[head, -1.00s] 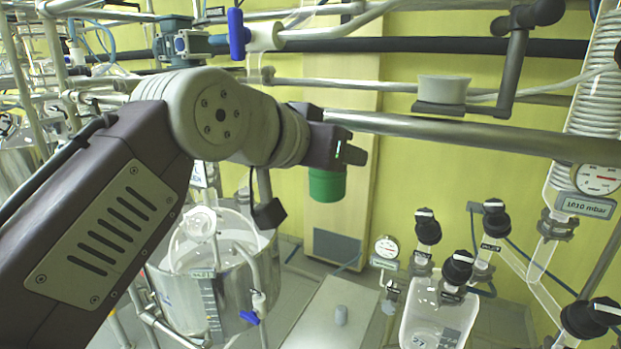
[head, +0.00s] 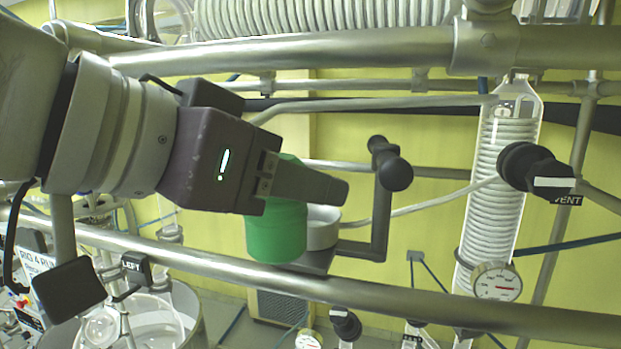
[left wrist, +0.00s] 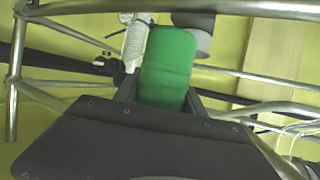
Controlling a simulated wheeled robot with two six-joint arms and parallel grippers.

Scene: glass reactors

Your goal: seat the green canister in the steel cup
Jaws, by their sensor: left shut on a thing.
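The green canister (head: 276,232) is held in my left gripper (head: 300,182), whose fingers are shut on its upper part. It hangs about upright in the head view. The steel cup (head: 322,228) stands on a small dark bracket plate just right of the canister and partly behind it; the canister hides its left side. I cannot tell the gap in depth between them. In the left wrist view the canister (left wrist: 167,68) sits between the fingers, and the cup (left wrist: 193,36) shows at its upper right. My right gripper is not in view.
A thick steel rail (head: 380,303) runs across below the canister, and another pipe (head: 300,52) runs above the arm. The cup's bracket arm (head: 381,215) rises on its right with a black knob. A glass coil column (head: 500,170) with a gauge stands farther right.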

